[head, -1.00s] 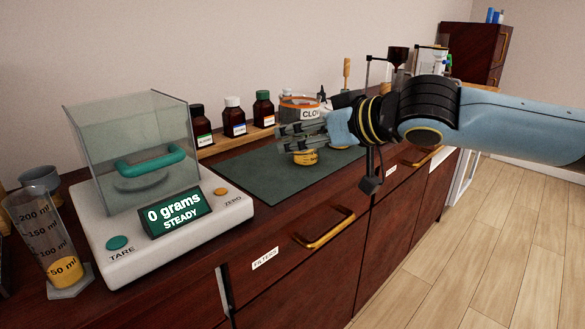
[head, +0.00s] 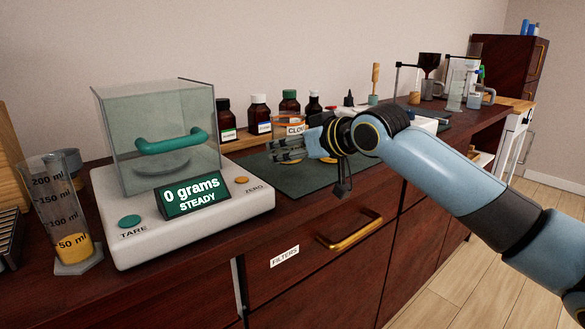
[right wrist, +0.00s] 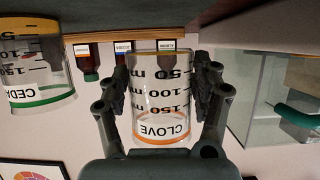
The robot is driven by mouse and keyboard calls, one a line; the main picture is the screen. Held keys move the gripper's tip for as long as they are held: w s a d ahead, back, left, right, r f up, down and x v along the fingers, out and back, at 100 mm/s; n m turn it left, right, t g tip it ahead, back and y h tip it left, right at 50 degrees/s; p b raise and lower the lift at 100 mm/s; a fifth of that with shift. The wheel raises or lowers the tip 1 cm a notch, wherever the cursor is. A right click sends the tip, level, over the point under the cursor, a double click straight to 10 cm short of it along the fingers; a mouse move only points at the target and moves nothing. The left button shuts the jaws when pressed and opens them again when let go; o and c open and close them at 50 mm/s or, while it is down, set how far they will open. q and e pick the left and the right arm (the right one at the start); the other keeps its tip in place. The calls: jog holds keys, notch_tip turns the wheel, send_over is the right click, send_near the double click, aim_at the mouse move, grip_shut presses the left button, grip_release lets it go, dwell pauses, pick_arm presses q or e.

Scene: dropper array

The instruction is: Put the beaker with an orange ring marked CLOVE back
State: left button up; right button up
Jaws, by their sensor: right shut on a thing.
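The CLOVE beaker (head: 293,129) is clear glass with an orange ring at its rim and a white label. It is upright at the dark green mat (head: 295,181). My right gripper (head: 290,149) is shut around its sides. In the right wrist view, which is upside down, the beaker (right wrist: 160,100) sits between both fingers (right wrist: 162,105). I cannot tell whether its base touches the mat. The fingers hide its lower part in the head view. My left gripper is not in view.
A balance (head: 180,210) with a glass shield reads 0 grams at left. A graduated cylinder (head: 57,215) stands beside it. Bottles (head: 259,113) line a wooden shelf behind the mat. A CEDAR beaker (right wrist: 40,75) with a green ring shows in the wrist view.

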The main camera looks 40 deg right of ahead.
aim_at(299, 163)
jog(key=shift+f+b, duration=0.3)
jog(key=shift+f, duration=1.5)
jog(key=shift+f, duration=0.15)
jog(key=o, duration=1.6)
jog(key=shift+s+r, duration=0.2)
jog(key=p+v, duration=0.4)
jog(key=v, duration=0.7)
jog(key=shift+s+r, duration=0.2)
jog(key=shift+s, duration=0.1)
